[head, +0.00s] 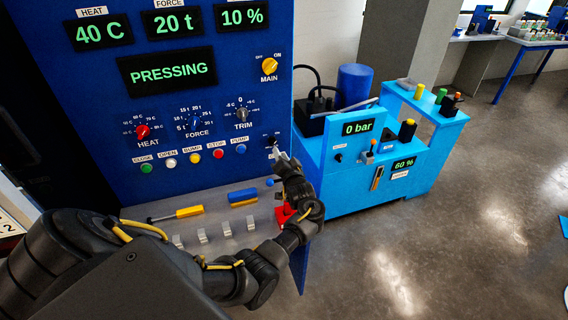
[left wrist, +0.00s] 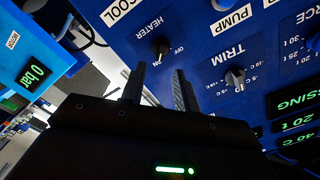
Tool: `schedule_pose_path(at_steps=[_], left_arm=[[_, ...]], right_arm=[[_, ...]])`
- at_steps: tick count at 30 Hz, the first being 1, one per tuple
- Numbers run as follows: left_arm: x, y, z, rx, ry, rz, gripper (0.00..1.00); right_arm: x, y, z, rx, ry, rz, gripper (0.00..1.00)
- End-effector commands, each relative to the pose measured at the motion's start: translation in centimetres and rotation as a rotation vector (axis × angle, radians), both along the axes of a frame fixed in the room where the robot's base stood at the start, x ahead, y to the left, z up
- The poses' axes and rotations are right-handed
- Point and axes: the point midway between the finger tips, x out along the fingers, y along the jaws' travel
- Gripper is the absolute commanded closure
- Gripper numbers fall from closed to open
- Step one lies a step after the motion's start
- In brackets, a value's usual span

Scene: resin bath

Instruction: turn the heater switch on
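The heater switch is a small black knob (left wrist: 160,47) on the blue press panel, beside the labels HEATER and OFF in the left wrist view. In the head view it is small at the panel's lower right, just above my gripper; which way it points is hard to tell. My left gripper (left wrist: 160,85) has its two dark fingers apart with nothing between them. The fingers point toward the heater knob and look short of it. In the head view the left gripper (head: 278,155) is in front of the panel's lower right corner. My right gripper is not in view.
The TRIM knob (left wrist: 235,76) is close to the fingers. The panel also has a HEAT knob (head: 142,131), a FORCE knob (head: 195,122), coloured buttons and a PRESSING display (head: 168,72). A light-blue pump cart (head: 345,200) stands to the right. A yellow-handled tool (head: 188,212) lies on the ledge below.

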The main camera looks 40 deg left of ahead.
Motion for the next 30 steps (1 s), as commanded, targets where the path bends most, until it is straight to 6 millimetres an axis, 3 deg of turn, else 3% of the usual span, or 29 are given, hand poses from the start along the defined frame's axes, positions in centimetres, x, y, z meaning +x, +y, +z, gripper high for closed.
schedule_pose_path(at_steps=[3,9,30], left_arm=[[-1.2,-1.8,-0.2,-0.003,0.000,-0.001,0.69],[-2.3,-3.3,-0.1,-0.001,0.000,0.001,0.69],[-2.4,-3.6,0.0,0.000,0.001,-0.001,0.69]], right_arm=[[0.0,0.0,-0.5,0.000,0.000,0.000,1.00],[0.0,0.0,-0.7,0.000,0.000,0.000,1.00],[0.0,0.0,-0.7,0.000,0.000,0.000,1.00]])
